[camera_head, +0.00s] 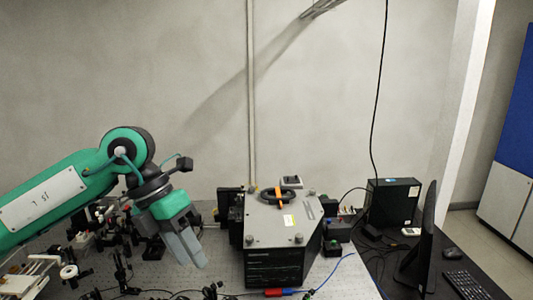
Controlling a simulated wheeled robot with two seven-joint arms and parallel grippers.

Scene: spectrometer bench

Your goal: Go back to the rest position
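My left arm comes in from the left, and its gripper (188,246) hangs over the optical table (338,281), pointing down and slightly right. Its two grey fingers lie side by side with no gap showing and nothing visible between them. The gripper is left of the grey and black spectrometer box (275,240) and appears apart from it. My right gripper is not in view.
Small optical parts (120,270) crowd the table at left, partly behind my arm. A black computer box (392,203), a monitor (420,240) and a keyboard (467,284) stand at right. A cable (381,80) hangs down the wall. Red and blue connectors (279,292) lie in front of the spectrometer.

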